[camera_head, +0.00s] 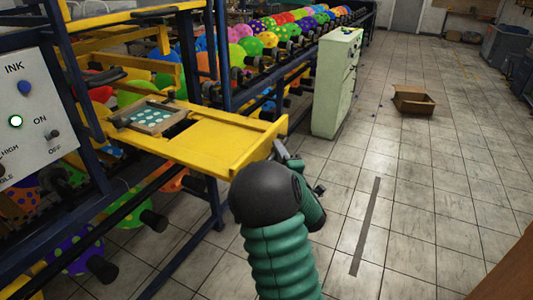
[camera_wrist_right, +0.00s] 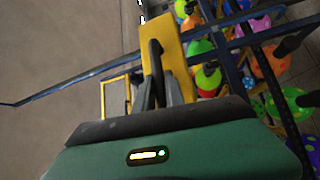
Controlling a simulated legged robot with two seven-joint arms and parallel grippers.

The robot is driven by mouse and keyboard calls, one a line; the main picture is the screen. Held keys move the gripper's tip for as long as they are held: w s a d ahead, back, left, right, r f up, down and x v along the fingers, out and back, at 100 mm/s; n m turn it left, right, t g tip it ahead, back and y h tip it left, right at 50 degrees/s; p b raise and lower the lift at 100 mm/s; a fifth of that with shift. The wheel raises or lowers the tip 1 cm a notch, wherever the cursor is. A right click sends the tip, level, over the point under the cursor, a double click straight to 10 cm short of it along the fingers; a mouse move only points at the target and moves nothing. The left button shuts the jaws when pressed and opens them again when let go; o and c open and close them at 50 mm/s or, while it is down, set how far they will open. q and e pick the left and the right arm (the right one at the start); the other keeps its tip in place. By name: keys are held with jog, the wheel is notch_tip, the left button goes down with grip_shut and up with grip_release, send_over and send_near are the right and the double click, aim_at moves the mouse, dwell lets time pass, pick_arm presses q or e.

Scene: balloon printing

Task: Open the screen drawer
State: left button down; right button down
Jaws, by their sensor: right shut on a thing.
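The yellow screen drawer (camera_head: 215,139) sticks out to the right from the blue machine frame in the head view. A screen with pale dots (camera_head: 151,116) lies in a grey frame at its left part. My right gripper (camera_head: 280,152) is at the drawer's right end. In the right wrist view the gripper (camera_wrist_right: 157,85) is shut on the dark drawer handle (camera_wrist_right: 155,55), in front of the yellow end panel (camera_wrist_right: 180,60). The green arm hides part of the handle in the head view. My left gripper is not in view.
An ink control panel (camera_head: 28,115) stands at the left. A pale green cabinet (camera_head: 336,85) stands behind the drawer, and an open cardboard box (camera_head: 413,101) lies on the floor. Colourful balloons (camera_head: 268,40) fill the rack. The tiled floor at right is mostly clear.

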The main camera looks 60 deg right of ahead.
jog(key=shift+s+d, duration=0.1)
jog(key=shift+s, duration=0.55)
jog(key=c, duration=1.8)
grip_release()
jog(key=shift+o, duration=0.5)
jog(key=shift+d+f, duration=0.15)
jog(key=v, duration=0.7)
jog(key=shift+b, duration=0.35)
jog(key=shift+f, duration=0.2)
